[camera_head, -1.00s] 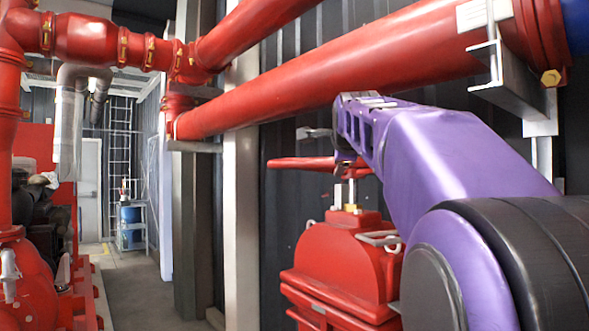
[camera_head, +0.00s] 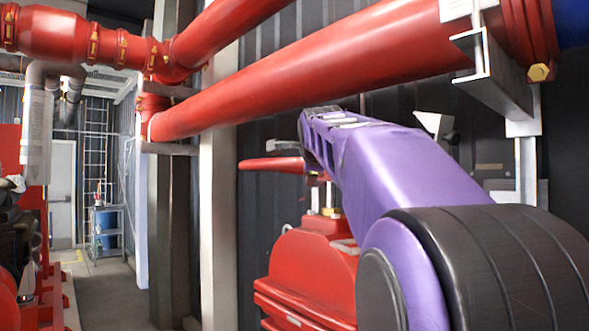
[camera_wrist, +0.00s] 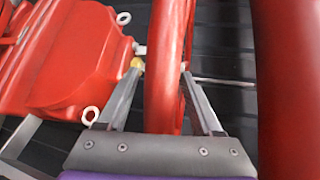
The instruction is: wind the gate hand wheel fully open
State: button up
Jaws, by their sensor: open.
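The red hand wheel (camera_head: 272,164) shows nearly edge-on in the head view, above the red gate valve body (camera_head: 305,268). Its right part is hidden behind my purple arm. In the wrist view the wheel's rim (camera_wrist: 166,50) runs up the middle between my two grey fingers. My gripper (camera_wrist: 162,76) is open, with one finger on each side of the rim. I cannot tell whether either finger touches it. The valve body (camera_wrist: 65,55) is at upper left in the wrist view, with a yellow nut near the left fingertip.
A thick red pipe (camera_head: 330,80) runs across above the wheel and my arm. A metal bracket (camera_head: 490,75) stands at upper right. A dark ribbed wall is close behind the wheel. Red pump equipment (camera_head: 50,290) is at lower left. The walkway (camera_head: 110,290) left of the post is clear.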

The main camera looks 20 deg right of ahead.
jog(key=shift+c, duration=0.4)
grip_shut()
dwell(0.9)
